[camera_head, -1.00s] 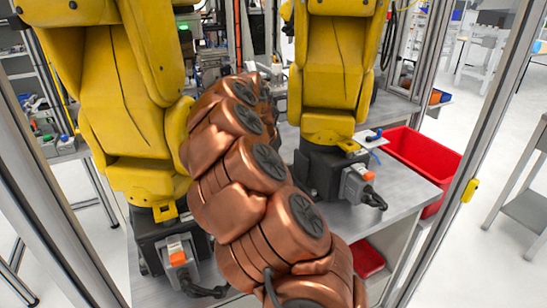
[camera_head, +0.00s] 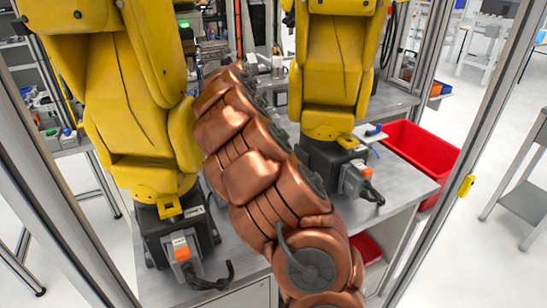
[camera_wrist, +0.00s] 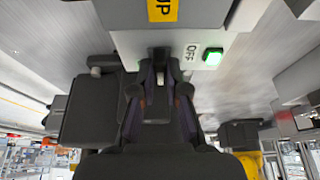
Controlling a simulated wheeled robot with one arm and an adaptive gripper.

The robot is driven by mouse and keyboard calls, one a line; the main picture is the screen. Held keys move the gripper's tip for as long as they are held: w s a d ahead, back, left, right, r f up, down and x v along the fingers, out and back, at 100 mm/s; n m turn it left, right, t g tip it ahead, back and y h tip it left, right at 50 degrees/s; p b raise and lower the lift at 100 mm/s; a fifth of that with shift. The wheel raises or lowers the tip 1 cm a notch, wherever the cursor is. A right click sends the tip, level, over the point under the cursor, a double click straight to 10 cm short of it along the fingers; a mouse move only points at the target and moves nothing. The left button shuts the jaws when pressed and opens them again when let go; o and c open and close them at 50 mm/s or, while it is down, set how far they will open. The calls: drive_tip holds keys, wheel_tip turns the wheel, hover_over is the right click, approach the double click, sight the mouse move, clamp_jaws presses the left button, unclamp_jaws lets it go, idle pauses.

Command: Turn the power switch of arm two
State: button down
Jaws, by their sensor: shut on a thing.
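My dark gripper (camera_wrist: 160,72) reaches up to the box's edge, left of the label. Its fingers are closed on a small dark part, the power switch (camera_wrist: 158,56), mostly hidden between them. In the head view two yellow arms (camera_head: 130,105) and (camera_head: 335,70) stand on dark bases. I cannot tell which is arm two. My copper arm hides my gripper there.
A grey metal table (camera_head: 400,192) carries the yellow arms. A red bin (camera_head: 425,155) stands at its right. Metal frame posts rise at left and right. Connectors with orange parts and black cables jut from both bases. Open floor lies at the right.

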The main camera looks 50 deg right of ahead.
drive_tip(key=shift+f, duration=0.1)
idle(0.3)
drive_tip(key=c, duration=1.2)
unclamp_jaws()
drive_tip(key=v, duration=0.7)
drive_tip(key=shift+w+r, duration=0.1)
drive_tip(key=shift+r, duration=0.25)
